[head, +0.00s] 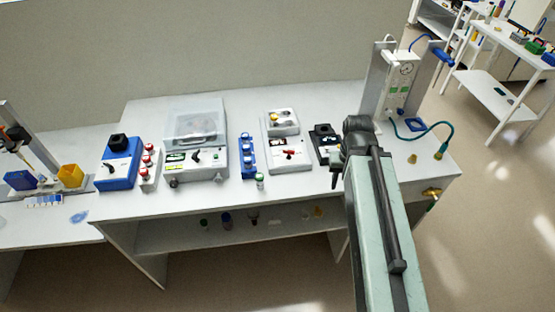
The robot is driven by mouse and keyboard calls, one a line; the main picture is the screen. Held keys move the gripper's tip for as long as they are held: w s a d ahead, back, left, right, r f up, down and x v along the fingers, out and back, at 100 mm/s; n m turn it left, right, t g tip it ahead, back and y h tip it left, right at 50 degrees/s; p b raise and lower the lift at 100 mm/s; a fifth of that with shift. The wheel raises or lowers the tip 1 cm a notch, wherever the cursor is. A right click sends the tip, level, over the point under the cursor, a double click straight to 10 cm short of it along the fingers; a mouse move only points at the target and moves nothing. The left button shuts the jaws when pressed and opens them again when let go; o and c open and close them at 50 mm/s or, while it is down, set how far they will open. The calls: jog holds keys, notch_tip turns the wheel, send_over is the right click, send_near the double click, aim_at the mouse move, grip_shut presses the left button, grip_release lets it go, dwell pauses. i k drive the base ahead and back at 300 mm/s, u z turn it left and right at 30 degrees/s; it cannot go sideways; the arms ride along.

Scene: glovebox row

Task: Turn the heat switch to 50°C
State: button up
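Several bench devices carry knobs, and no label is readable, so I cannot tell which one is the heat switch. A white device (288,165) with a metal-topped block has a red knob (289,153) on its front panel. A white device with a clear lid (195,122) has a black knob (195,156). A blue device (118,172) at the left has a dark knob. No dial setting can be read. My gripper (337,174) hangs at the end of my arm, right of the red-knob device and apart from it. Its fingers are too small to tell open from shut.
A small black device (322,134) stands right beside my gripper, partly hidden by it. A blue tube rack (248,158) and a small vial (260,182) stand left of the red-knob device. A pump-like unit (401,85) with a green hose (424,135) stands right of my arm.

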aim_at(290, 151)
jog(key=u, duration=0.45)
jog(key=i, duration=1)
jog(key=z, duration=0.05)
